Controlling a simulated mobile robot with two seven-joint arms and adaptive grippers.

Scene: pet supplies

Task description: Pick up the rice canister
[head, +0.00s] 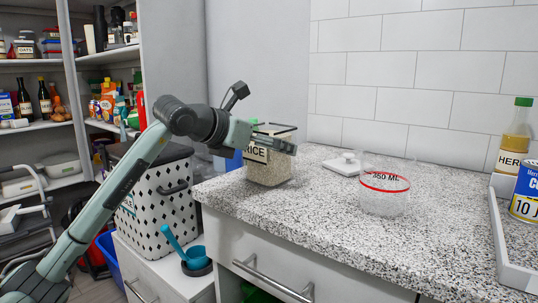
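The rice canister (268,172) stands upright on the near left end of the speckled counter. It is a clear square container of pale grains with a dark-edged top and a label reading RICE. My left arm reaches in from the left, and its gripper end (272,141) lies across the upper front of the canister, covering part of the label and top. I cannot tell whether the fingers touch the canister or how far apart they are. My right gripper is out of view.
A clear measuring cup (385,187) with a red band and a small white lidded item (343,164) stand right of the canister. A white tray (515,270) with a can (525,192) is at the far right.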

